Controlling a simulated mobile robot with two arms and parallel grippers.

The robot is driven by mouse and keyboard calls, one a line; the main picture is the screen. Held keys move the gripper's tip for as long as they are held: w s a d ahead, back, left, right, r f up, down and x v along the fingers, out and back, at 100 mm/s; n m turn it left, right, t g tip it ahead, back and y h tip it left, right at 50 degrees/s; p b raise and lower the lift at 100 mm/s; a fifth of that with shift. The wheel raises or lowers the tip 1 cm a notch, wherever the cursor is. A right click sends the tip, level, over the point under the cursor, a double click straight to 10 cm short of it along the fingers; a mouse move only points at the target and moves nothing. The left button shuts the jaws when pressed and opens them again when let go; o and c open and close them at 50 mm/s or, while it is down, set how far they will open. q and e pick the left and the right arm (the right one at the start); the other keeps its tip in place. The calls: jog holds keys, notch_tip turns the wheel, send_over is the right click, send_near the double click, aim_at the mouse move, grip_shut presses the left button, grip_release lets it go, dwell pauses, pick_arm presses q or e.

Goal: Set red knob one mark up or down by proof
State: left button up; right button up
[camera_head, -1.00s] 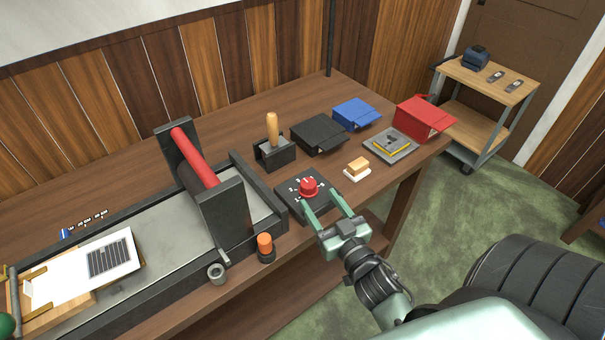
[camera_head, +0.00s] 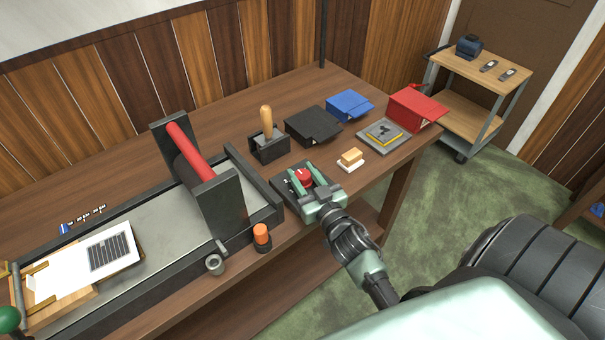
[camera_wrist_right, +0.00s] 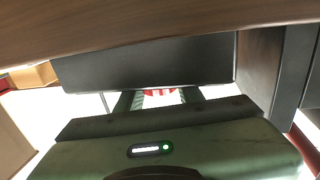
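The red knob (camera_head: 304,177) is on top of a dark control box (camera_head: 283,183) near the table's front edge. My right gripper (camera_head: 303,177) reaches over the box, with one finger on each side of the knob, closed in against it. In the right wrist view, a strip of the red knob (camera_wrist_right: 161,91) fills the gap between the fingers. The gripper hides the box's marks and the knob's pointer. The proof, a white sheet with a dark striped block (camera_head: 108,251), lies at the left end of the press bed. My left gripper is out of view.
The press with its red roller (camera_head: 190,150) stands left of the box. An orange-topped cylinder (camera_head: 261,235) is near the front edge. Behind are a wooden-handled tool (camera_head: 266,118) and black (camera_head: 312,125), blue (camera_head: 349,104) and red (camera_head: 415,106) boxes. A sponge-like block (camera_head: 351,157) is to the right.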

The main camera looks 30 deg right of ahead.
grip_shut()
